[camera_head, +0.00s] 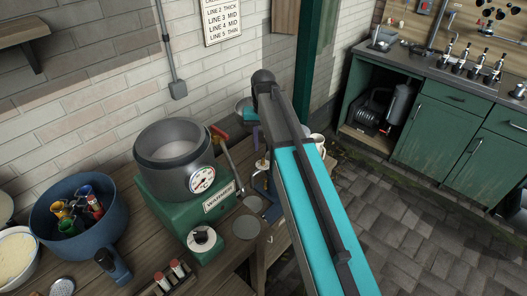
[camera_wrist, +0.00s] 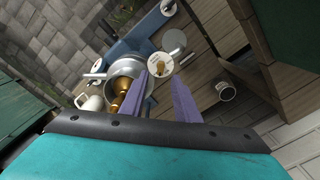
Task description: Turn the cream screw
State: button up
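My gripper (camera_wrist: 168,74) shows in the wrist view as two purple fingers, apart, with nothing clearly held between them. Beyond the fingertips is a small brass piece (camera_wrist: 159,68) on a round pale disc (camera_wrist: 166,62); it may be the cream screw, but I cannot be sure. Just left is a metal bowl (camera_wrist: 127,66) with larger brass parts (camera_wrist: 119,88) in or over it, partly hidden by the left finger. I cannot tell whether the fingers touch anything. In the head view my arm hides most of this spot; a purple finger (camera_head: 256,137) shows beside it.
A white mug (camera_wrist: 93,102) stands near the bowl. The paved floor at right is clear.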

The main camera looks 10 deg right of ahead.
aim_at(263, 159)
notch_tip(263, 159, up, 8)
jog(key=b, duration=0.1)
dwell(0.4)
jog(key=shift+r, duration=0.1)
